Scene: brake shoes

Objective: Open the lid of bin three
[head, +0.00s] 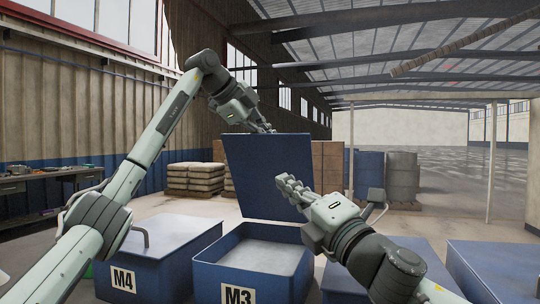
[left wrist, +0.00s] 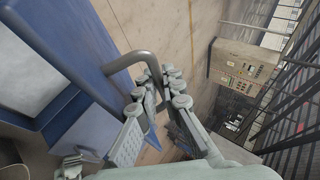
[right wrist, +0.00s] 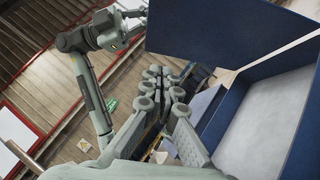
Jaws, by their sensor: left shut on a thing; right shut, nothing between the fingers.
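Bin three (head: 207,278) is a blue box marked M3 at the front centre in the head view, with a pale grey interior. Its blue lid (head: 262,165) stands raised, nearly upright, at the bin's back edge. My left gripper (head: 267,129) is at the lid's top edge. In the left wrist view its fingers are shut on the grey bent-bar lid handle (left wrist: 148,62). My right gripper (head: 284,184) is shut and empty, in front of the lid's right side and above the bin. In the right wrist view the lid (right wrist: 215,30) and the open bin (right wrist: 225,110) lie right of its fingers.
The closed blue bin M4 (head: 150,255) with a handle is to the left. More closed blue bins (head: 500,262) are to the right. Stacked sacks (head: 195,177), boxes and drums (head: 402,175) stand behind. A workbench (head: 45,180) is at the far left.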

